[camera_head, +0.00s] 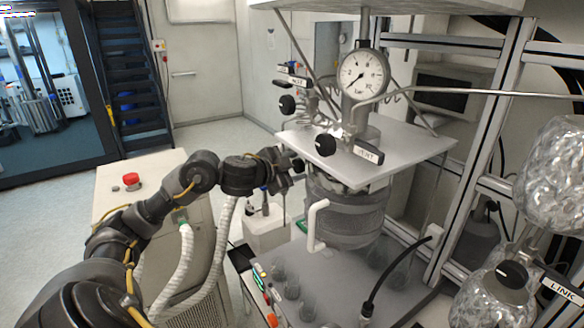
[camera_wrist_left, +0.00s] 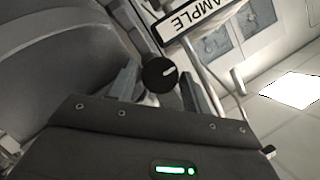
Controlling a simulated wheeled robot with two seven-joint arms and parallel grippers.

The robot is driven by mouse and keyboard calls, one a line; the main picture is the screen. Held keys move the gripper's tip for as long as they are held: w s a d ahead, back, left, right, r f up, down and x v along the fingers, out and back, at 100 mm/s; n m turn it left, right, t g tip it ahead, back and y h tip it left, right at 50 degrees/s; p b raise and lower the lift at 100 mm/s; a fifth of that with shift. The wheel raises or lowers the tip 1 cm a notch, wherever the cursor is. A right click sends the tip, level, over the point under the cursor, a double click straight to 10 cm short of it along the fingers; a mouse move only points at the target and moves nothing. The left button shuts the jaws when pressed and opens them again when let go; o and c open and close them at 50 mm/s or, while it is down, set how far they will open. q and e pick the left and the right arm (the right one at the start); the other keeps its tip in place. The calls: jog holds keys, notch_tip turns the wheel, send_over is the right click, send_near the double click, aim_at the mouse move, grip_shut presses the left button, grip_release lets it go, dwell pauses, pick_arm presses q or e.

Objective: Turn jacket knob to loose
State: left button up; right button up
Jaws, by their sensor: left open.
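My left gripper (camera_head: 288,173) is at the left side of the reactor vessel (camera_head: 345,215), below the metal top plate. In the left wrist view, its two fingers (camera_wrist_left: 158,88) are apart. A round black knob (camera_wrist_left: 160,73) with a white mark shows between the fingertips. I cannot tell whether the fingers touch it. A white label reading "AMPLE" (camera_wrist_left: 195,18), its start cut off, is just above this knob. No label reading "jacket" can be read, so I cannot tell which knob is the jacket knob. My right gripper is not seen.
A black knob (camera_head: 326,145) sits by the VENT label (camera_head: 368,155), with another (camera_head: 287,104) farther back. A pressure gauge (camera_head: 363,75) rises above the top plate (camera_head: 420,148). At right are a LINK knob (camera_head: 512,275) and foil-wrapped vessels (camera_head: 553,180). A white handle (camera_head: 314,225) stands in front.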

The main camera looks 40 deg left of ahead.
pick_arm(q)
jog(key=b+v, duration=0.5)
jog(key=v, duration=0.6)
jog(key=shift+w+f, duration=0.1)
dwell(0.4)
